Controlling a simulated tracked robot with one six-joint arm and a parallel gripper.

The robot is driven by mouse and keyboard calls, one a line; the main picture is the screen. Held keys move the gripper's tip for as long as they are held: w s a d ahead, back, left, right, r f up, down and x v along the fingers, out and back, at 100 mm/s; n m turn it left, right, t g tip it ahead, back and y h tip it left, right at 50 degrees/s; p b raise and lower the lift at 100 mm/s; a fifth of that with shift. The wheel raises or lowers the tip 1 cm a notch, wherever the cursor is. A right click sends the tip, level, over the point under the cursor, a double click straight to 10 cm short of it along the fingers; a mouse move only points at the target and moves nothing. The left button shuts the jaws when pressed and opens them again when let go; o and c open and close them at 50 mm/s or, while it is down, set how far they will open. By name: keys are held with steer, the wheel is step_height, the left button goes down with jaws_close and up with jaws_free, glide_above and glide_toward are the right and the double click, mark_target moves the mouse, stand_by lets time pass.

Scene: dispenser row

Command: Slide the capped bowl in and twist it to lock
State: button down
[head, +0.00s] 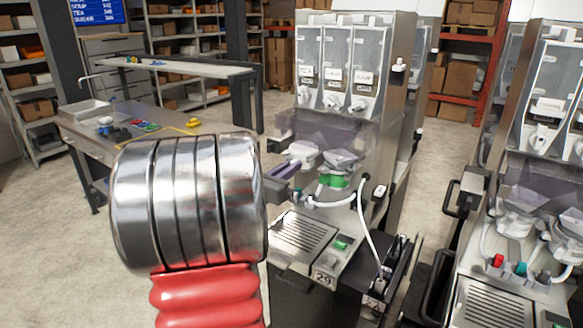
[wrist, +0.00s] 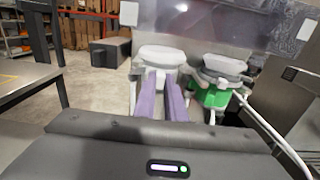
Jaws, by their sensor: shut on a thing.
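The capped bowl (head: 303,154), with a pale white lid, is at the left mixing position on the front of the near dispenser (head: 384,70). In the wrist view the bowl (wrist: 162,55) is straight ahead, left of its neighbour. My gripper (head: 292,164) reaches in from the left, with its purple fingers shut on the bowl's near side. In the wrist view my gripper (wrist: 163,82) has both fingers close together at the bowl. The bowl looks roughly level. Its rear and the mount behind it are hidden, so I cannot tell how far in it sits.
A second lidded bowl (wrist: 220,70) with a green collar (wrist: 208,97) stands close on the right, with a white hose (head: 368,220) beside it. A smoky clear panel (head: 325,135) hangs above. A drip tray (head: 303,232) lies below. Another dispenser (head: 540,130) stands at right.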

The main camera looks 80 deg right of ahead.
steer(key=shift+a+f, duration=0.1)
stand_by(0.5)
steer(key=shift+w, duration=0.15)
steer(key=shift+w+d+m+g+y, duration=0.2)
steer(key=shift+m+g+y, duration=0.25)
steer(key=shift+g, duration=0.25)
steer(key=shift+w+d+m+g+y, duration=0.1)
steer(key=shift+w+m+g+y, duration=0.1)
steer(key=shift+m+g+y, duration=0.35)
steer(key=shift+w+d+m+g, duration=0.25)
steer(key=shift+m+g, duration=0.25)
steer(key=shift+g, duration=0.25)
steer(key=shift+w+m+g+y, duration=0.2)
steer(key=shift+m+g+y, duration=0.1)
steer(key=shift+g+y, duration=0.15)
steer(key=shift+d, duration=0.1)
steer(key=shift+w+d+m+g+y, duration=0.2)
steer(key=shift+m+g+y, duration=0.25)
steer(key=shift+g+y, duration=0.1)
steer(key=shift+w+d+m+g+y, duration=0.15)
steer(key=shift+m+g+y, duration=0.25)
steer(key=shift+m+y, duration=0.1)
